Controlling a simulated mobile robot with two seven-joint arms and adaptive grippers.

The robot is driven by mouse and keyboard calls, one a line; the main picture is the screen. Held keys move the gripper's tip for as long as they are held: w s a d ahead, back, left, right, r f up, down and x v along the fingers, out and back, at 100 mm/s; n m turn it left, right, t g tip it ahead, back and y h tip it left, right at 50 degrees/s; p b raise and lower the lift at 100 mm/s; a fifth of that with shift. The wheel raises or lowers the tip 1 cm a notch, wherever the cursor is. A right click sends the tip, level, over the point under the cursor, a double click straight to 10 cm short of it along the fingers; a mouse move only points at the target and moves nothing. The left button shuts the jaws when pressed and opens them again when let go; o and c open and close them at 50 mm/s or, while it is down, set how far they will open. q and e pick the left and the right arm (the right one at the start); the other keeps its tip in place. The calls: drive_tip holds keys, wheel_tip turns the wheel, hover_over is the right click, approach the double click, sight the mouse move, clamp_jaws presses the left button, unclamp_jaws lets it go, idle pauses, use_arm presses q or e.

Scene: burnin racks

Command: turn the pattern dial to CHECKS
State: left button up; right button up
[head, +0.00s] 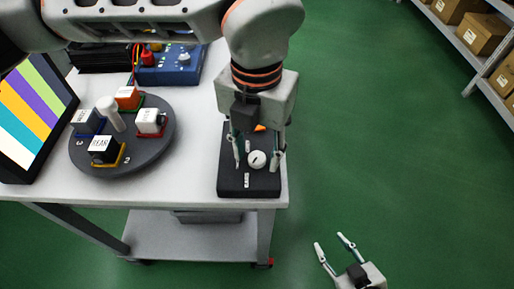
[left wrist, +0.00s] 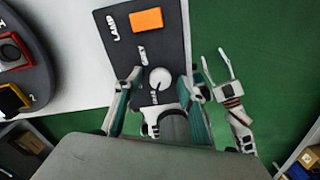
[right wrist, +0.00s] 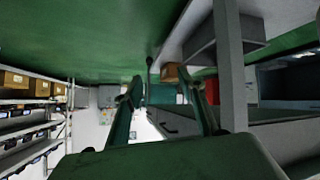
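The pattern dial is a small white round knob (head: 257,159) with a dark mark, on a black panel (head: 233,187) at the table's right edge. The knob also shows in the left wrist view (left wrist: 160,78), with small white labels around it too small to read surely. My left gripper (head: 258,158) points down over the panel, open, with one finger on each side of the knob; the fingers look apart from it. A screen (head: 35,112) at the left shows diagonal coloured stripes. My right gripper (head: 335,242) is open and empty, low over the floor, clear of the table.
A dark round turntable (head: 160,140) with several coloured blocks stands left of the panel. A blue box (head: 170,72) with knobs and wires is at the back. Shelves with cartons (head: 480,32) stand far right.

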use_arm(q)
drive_tip(key=shift+c, duration=0.5)
use_arm(e)
drive_tip(key=shift+w, duration=0.1)
use_arm(q)
drive_tip(key=c, duration=1)
drive_tip(key=shift+c, duration=0.2)
use_arm(e)
drive_tip(key=shift+d+r, duration=0.1)
